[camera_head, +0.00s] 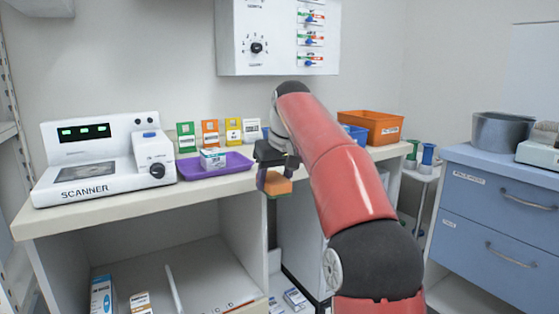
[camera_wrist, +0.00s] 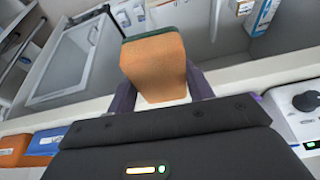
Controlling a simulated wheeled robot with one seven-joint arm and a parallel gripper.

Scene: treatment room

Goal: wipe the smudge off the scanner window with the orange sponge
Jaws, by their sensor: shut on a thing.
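The orange sponge (camera_head: 275,184) has a dark green layer and is held between the fingers of my gripper (camera_head: 272,176), just off the front edge of the counter. In the wrist view the sponge (camera_wrist: 157,65) fills the space between the two purple-grey fingers (camera_wrist: 160,92). The white scanner (camera_head: 100,165) stands at the left end of the counter, well left of my gripper. Its dark window (camera_head: 86,172) lies on the sloping top; a faint paler patch may be on it, too small to tell. Part of the scanner with its black knob (camera_wrist: 306,101) shows at the wrist view's right edge.
A purple tray (camera_head: 232,167) with a small box (camera_head: 213,158) lies between the scanner and my gripper. Several coloured cards (camera_head: 210,133) stand behind it. An orange bin (camera_head: 371,126) is at the right, behind my arm. Open shelves lie under the counter (camera_head: 130,206).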

